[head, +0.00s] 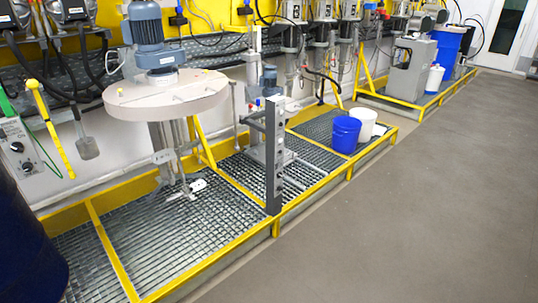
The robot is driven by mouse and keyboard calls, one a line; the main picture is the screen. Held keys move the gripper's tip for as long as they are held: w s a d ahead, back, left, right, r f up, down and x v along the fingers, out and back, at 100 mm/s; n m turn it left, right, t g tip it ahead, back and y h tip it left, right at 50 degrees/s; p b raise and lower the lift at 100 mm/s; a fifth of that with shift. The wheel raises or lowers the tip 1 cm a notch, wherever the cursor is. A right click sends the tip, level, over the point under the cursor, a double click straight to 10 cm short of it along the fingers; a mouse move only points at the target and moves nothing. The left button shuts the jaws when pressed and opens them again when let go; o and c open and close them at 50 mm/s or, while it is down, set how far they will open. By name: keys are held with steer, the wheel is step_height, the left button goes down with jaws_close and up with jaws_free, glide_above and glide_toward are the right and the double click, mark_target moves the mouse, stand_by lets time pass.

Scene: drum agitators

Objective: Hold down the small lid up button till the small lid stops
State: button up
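A round pale lid (166,96) with a blue-grey motor (147,22) on top hangs over the grating at the left, its stirrer shaft reaching down. A smaller agitator with a blue motor (269,77) stands behind a grey upright post (274,155). The post has small marks or buttons on its face, too small to read. I cannot tell which button is the small lid up button. A grey control box (18,146) with knobs is at the left edge. My gripper is not in view.
A yellow-edged grated platform (150,245) fills the left and middle. A blue bucket (345,134) and a white bucket (364,122) stand on its right end. A dark blue drum (28,245) is at lower left. The grey floor (430,190) at right is clear.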

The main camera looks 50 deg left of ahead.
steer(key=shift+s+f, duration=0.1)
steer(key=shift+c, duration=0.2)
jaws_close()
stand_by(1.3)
